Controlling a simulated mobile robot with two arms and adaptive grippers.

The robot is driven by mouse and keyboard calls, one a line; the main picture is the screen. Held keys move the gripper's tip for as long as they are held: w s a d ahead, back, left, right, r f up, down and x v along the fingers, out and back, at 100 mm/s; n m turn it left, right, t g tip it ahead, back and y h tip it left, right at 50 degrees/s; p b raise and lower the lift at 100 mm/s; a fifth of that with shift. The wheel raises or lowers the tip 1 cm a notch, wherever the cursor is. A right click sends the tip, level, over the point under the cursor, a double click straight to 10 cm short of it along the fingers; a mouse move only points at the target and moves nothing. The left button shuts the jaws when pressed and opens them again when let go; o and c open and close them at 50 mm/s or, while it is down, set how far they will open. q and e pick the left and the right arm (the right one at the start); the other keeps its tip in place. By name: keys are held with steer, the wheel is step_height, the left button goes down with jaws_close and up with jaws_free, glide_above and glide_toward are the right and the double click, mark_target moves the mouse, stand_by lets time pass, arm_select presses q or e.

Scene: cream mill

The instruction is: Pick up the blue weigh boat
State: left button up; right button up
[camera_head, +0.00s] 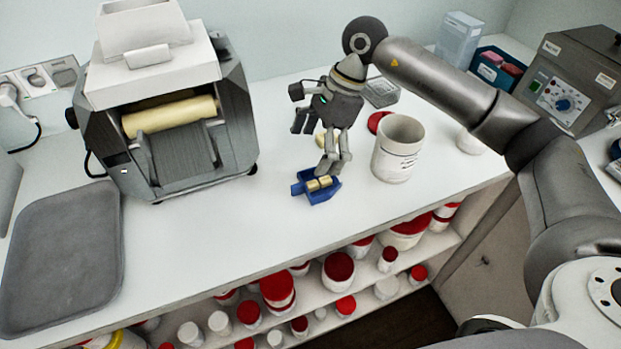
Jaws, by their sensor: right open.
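My right gripper (329,167) comes down from above and is open. Its fingertips are right at the boat's back edge and hide part of it. I cannot tell whether they touch the boat. My left gripper is not in view.
A white tub (398,150) stands close to the right of my gripper, with a red lid (378,122) behind it. The roller mill (180,120) is at left, beside a grey tray (62,255). A grey control box (575,80) stands back right. The counter front is clear.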

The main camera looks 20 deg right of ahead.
mark_target(299, 184)
steer(key=x, duration=0.4)
steer(key=shift+s+a+r+p, duration=0.1)
steer(key=shift+s+p, duration=0.1)
steer(key=shift+p, duration=0.15)
steer(key=shift+a+f, duration=0.1)
steer(key=shift+f, duration=0.15)
steer(key=p+x, duration=0.2)
steer(key=x, duration=0.3)
steer(key=shift+w+f, duration=0.15)
steer(key=shift+f, duration=0.05)
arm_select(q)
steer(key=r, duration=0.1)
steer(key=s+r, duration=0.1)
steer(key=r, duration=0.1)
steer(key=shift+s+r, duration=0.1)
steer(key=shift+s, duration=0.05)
arm_select(e)
steer(key=c, duration=1)
